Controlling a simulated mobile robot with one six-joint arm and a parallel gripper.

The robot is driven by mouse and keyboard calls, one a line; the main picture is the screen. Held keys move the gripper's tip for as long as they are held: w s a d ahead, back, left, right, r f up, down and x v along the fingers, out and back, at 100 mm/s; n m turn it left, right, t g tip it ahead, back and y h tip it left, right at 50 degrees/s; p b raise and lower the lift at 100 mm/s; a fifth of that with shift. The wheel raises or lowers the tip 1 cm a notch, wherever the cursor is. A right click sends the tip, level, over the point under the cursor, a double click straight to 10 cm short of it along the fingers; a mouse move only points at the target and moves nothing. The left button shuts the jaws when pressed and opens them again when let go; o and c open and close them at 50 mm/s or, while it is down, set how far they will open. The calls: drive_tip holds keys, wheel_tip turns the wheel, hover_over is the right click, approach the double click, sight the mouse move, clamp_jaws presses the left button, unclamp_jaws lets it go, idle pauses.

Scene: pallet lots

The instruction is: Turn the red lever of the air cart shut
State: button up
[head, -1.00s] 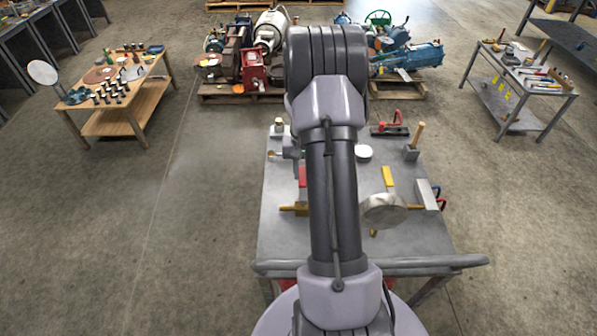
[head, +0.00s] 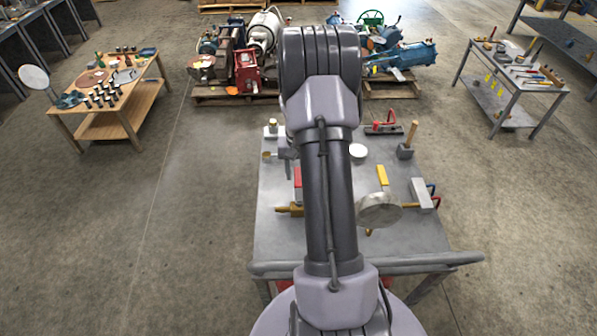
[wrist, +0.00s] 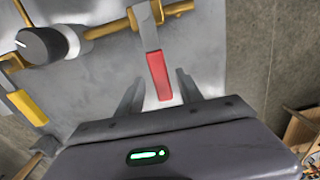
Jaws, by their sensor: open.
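The air cart (head: 330,238) is a grey-topped table in front of me in the head view. The red lever (head: 298,178) shows at its left, partly behind my arm, beside a brass valve (head: 288,209). In the wrist view the red lever (wrist: 159,75) hangs from a pale stem on the brass pipe (wrist: 176,9). My gripper (wrist: 160,92) is open, with one finger on each side of the red lever's end in the picture. I see no finger touching it; the depth between them is unclear. In the head view my arm hides most of the gripper.
A yellow lever (head: 382,175) and a round gauge-like part (head: 378,209) stand to the right on the cart. A hammer-like tool (head: 406,146) and a red-handled tool (head: 384,127) lie farther back. Loaded pallets (head: 235,94) stand beyond. Open floor lies either side.

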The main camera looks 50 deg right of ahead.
wheel_tip(320, 180, up, 17)
drive_tip(key=p, duration=0.5)
drive_tip(key=shift+r+p, duration=0.2)
drive_tip(key=shift+p, duration=0.1)
